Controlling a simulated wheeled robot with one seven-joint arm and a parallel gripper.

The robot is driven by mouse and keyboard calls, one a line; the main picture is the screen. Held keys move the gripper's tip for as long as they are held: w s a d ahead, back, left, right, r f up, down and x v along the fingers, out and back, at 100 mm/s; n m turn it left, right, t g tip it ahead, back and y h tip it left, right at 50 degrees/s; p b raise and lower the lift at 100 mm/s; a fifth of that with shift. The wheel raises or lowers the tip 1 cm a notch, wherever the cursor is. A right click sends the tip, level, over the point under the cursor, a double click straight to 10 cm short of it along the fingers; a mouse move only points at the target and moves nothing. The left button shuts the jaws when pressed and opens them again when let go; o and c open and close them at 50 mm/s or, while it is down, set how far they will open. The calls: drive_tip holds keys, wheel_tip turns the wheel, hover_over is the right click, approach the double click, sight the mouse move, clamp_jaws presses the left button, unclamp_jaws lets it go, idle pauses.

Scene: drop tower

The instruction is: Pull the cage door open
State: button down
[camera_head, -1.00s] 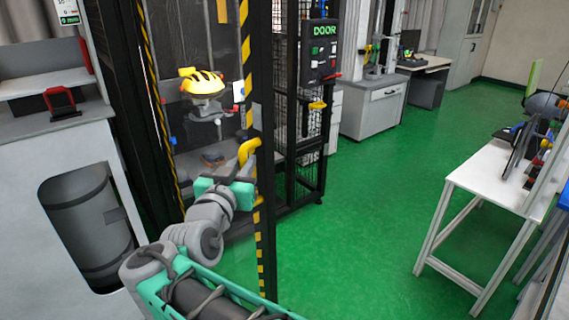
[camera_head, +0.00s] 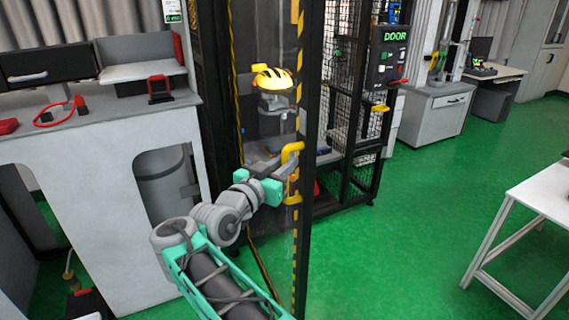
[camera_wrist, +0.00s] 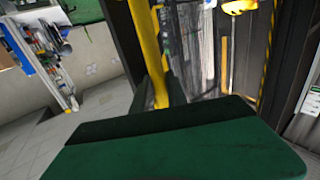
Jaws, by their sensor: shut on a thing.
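The cage door (camera_head: 309,110) is a clear panel with a dark, yellow-and-black striped edge. It stands swung out from the cage (camera_head: 352,90), with a gap between its edge and the frame. The yellow door handle (camera_head: 297,148) is on that edge; it also shows as a yellow bar in the wrist view (camera_wrist: 146,42). My gripper (camera_head: 288,182) is shut on the handle's lower part. In the wrist view, my gripper (camera_wrist: 160,92) has the bar between its fingers, and the green gripper body hides what is below.
A yellow helmet (camera_head: 273,79) hangs inside the cage. A DOOR control box (camera_head: 392,55) is on the cage's right side. A grey bench (camera_head: 110,130) stands close at left and a white table (camera_head: 540,195) at right. Green floor (camera_head: 420,220) between is clear.

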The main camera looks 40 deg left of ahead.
drive_tip(key=c, duration=1.3)
unclamp_jaws()
drive_tip(key=shift+a, duration=0.1)
drive_tip(key=s, duration=0.5)
drive_tip(key=s+b, duration=0.1)
drive_tip(key=s, duration=0.1)
drive_tip(key=shift+s+d, duration=0.4)
